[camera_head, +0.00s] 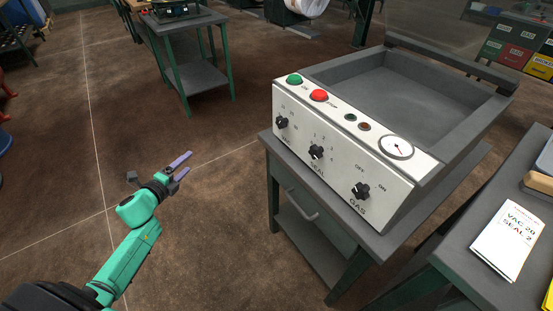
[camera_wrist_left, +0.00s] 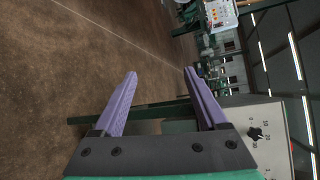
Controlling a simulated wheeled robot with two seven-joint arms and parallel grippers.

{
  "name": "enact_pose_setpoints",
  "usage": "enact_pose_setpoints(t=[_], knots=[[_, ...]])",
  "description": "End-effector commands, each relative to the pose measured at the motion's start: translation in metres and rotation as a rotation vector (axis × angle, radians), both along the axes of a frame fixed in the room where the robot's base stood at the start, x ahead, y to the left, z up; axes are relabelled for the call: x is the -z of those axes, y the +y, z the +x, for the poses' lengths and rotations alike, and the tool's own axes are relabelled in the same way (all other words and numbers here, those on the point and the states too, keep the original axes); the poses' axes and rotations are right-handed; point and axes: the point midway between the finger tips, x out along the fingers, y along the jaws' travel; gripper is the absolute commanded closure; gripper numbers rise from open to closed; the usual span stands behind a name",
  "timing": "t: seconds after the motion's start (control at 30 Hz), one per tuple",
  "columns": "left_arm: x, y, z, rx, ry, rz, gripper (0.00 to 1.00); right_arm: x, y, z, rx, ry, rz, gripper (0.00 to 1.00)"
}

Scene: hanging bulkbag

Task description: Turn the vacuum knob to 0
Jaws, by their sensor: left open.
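The vacuum knob (camera_head: 282,122) is a small black knob above the label VAC. It is at the left end of the white front panel (camera_head: 325,150) of a grey vacuum sealing machine. A black knob (camera_wrist_left: 256,134) with numbers beside it also shows at the right of the left wrist view. The SEAL knob (camera_head: 316,152) and GAS knob (camera_head: 361,191) are further right on the panel. My left gripper (camera_head: 184,166) is open and empty, out over the floor to the left of the machine and apart from it. My right gripper is not seen.
A green button (camera_head: 294,79), a red button (camera_head: 319,95) and a round gauge (camera_head: 396,146) sit on the machine's top edge. A card reading VAC 20, SEAL 2 (camera_head: 508,238) lies on the right table. The floor (camera_head: 130,120) between gripper and machine is free.

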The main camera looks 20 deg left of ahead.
Motion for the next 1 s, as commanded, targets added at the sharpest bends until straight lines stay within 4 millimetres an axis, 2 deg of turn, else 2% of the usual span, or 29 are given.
enact_pose_setpoints(t=[0.03,0.07,0.1,0.2,0.3,0.33,0.43,0.57,0.67,1.0], knots=[[-0.011,-0.014,0.018,0.13,-0.129,0.206,0.25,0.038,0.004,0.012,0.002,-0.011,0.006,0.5],[-0.034,-0.028,0.024,0.21,-0.207,0.346,0.25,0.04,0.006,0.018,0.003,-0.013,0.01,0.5],[-0.062,-0.05,0.026,0.313,-0.31,0.535,0.25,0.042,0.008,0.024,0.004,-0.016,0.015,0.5],[-0.11,-0.11,0.013,0.521,-0.531,0.959,0.25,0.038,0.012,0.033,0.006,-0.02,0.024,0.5],[-0.131,-0.152,-0.005,0.643,-0.667,1.234,0.25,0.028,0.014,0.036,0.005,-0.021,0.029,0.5],[-0.135,-0.16,-0.01,0.665,-0.693,1.286,0.25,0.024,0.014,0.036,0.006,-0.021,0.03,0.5],[-0.144,-0.173,-0.015,0.699,-0.734,1.369,0.25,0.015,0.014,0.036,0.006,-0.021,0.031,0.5],[-0.15,-0.181,-0.006,0.699,-0.739,1.372,0.25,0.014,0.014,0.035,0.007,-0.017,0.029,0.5],[-0.152,-0.192,0.008,0.697,-0.737,1.372,0.25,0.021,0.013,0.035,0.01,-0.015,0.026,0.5],[-0.152,-0.24,0.068,0.692,-0.734,1.361,0.25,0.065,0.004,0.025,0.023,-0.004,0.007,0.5]])
